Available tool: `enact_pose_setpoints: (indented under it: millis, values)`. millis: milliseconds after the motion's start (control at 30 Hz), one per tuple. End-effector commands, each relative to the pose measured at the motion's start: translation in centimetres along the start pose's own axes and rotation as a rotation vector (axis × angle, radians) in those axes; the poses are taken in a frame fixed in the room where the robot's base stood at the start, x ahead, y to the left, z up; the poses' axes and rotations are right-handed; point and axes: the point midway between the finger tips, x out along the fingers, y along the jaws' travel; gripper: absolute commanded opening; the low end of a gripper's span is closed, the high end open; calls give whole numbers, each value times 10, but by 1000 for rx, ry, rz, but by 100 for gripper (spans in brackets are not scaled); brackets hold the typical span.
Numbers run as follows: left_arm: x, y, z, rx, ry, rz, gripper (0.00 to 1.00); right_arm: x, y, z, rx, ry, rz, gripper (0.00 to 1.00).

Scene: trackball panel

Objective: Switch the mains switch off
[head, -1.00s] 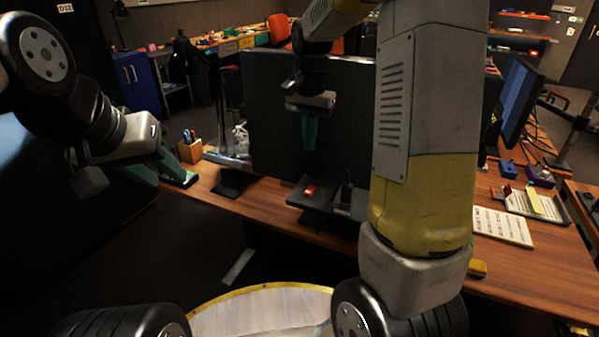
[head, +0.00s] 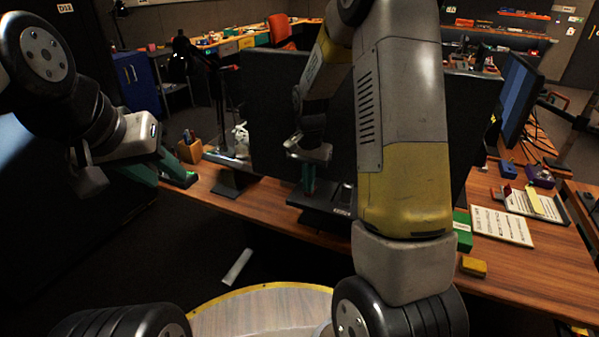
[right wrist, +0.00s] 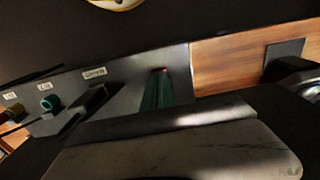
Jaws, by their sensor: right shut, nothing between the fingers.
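The mains switch is a small red part (right wrist: 161,70) on the grey panel (right wrist: 130,75); in the right wrist view only a sliver of it shows past my fingertips. In the head view the panel (head: 325,207) lies on the desk below the monitor, and my right gripper hides the switch. My right gripper (head: 308,190) points down at the switch with its teal fingers shut and empty; the fingers (right wrist: 158,88) also show in the right wrist view. Whether they touch the switch I cannot tell. My left gripper (head: 178,170) hangs at the left, away from the panel; its jaw opening is unclear.
In the right wrist view the panel also carries a black raised part (right wrist: 93,99), a teal knob (right wrist: 48,102) and a yellowish knob (right wrist: 14,113), with labels. A large dark monitor (head: 275,100) stands behind the panel. A yellow block (head: 474,266) lies right of my right arm.

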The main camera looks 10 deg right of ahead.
Motion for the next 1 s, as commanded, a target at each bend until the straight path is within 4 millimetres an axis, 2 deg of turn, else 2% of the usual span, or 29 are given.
enact_pose_setpoints:
  millis: [733,1000]
  values:
    - [0,0,0,0,0,0,36,12,0,3,1,-4,2,0]
    - [0,0,0,0,0,0,36,9,1,-7,3,-3,2,0]
